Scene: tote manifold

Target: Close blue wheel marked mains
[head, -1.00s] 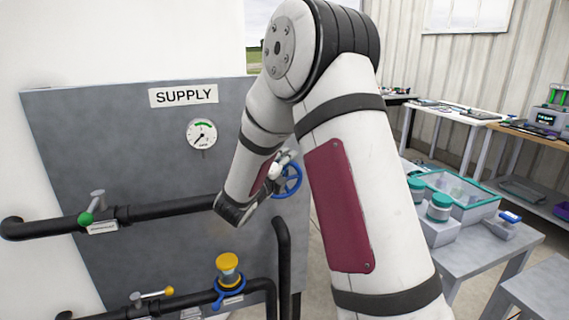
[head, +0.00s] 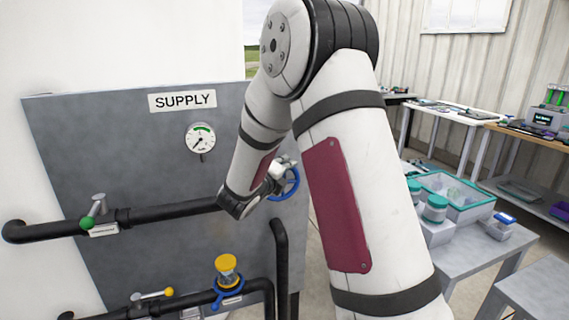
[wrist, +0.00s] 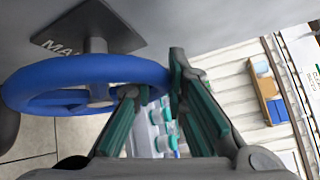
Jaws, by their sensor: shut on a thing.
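The blue wheel (head: 292,184) stands on the right part of the grey panel, partly hidden behind my arm in the head view. In the wrist view the blue wheel (wrist: 75,75) fills the left side, with a dark plate (wrist: 95,28) behind its hub. The plate's lettering starts with "MA"; the rest is hidden. My gripper (wrist: 155,88) has one finger on each side of the wheel's right rim and is shut on it. In the head view my gripper (head: 280,170) is small and partly hidden at the wheel.
A table with a teal-rimmed tote (head: 470,210) stands at right.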

